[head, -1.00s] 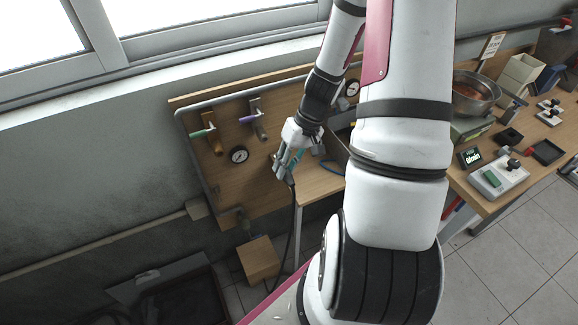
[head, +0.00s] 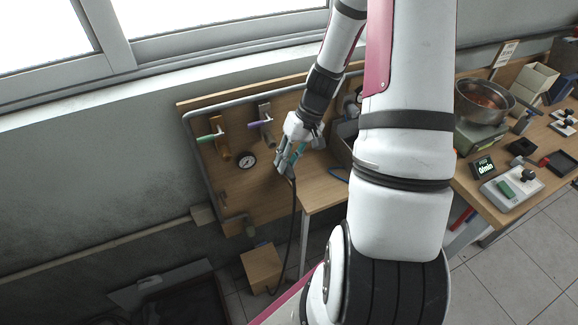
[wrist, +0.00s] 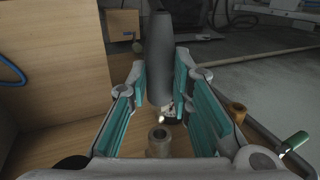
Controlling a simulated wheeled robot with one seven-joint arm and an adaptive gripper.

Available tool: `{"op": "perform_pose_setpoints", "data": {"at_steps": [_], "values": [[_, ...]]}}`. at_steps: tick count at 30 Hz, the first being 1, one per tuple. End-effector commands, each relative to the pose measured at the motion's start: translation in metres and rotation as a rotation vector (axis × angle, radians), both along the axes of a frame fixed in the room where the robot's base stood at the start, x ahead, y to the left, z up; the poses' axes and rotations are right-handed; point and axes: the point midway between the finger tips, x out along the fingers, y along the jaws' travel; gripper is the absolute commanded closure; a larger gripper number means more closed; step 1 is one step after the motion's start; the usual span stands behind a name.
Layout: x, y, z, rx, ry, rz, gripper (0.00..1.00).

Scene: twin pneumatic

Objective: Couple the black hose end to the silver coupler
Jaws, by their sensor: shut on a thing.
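The black hose end (wrist: 163,60) is a dark thick cylinder with a small pale metal tip, gripped between the teal pads of my gripper (wrist: 160,72) in the wrist view. In the head view my gripper (head: 284,168) is low in front of the wooden board, with the black hose (head: 293,215) hanging below it. A round, hollow metal fitting, apparently the silver coupler (wrist: 158,141), lies below the hose tip in the wrist view. A gap shows between tip and fitting; they look roughly in line. My gripper hides the coupler in the head view.
The wooden board (head: 215,185) carries a green-handled valve (head: 213,137), a purple-handled valve (head: 262,124) and a gauge (head: 247,161). A wooden box (head: 262,268) stands on the floor below. A bench (head: 475,200) with a metal bowl (head: 484,101) and devices is to the right.

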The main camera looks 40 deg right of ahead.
Motion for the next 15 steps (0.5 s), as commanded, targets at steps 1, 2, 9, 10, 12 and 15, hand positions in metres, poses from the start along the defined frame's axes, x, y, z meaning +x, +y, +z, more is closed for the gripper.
{"op": "perform_pose_setpoints", "data": {"at_steps": [1, 2, 9, 10, 12, 15], "values": [[0.0036, -0.0008, -0.0007, -0.001, 0.0, 0.001, 1.0], [0.0048, -0.001, -0.0005, -0.001, 0.0, 0.001, 1.0], [0.0094, -0.0025, 0.0003, -0.001, 0.0, 0.0, 1.0], [0.0094, -0.0025, 0.0004, -0.001, 0.0, 0.0, 1.0], [0.0094, -0.0026, 0.0005, -0.001, 0.0, 0.0, 1.0], [0.0092, -0.0025, 0.0005, 0.0, 0.0, 0.0, 1.0]]}}
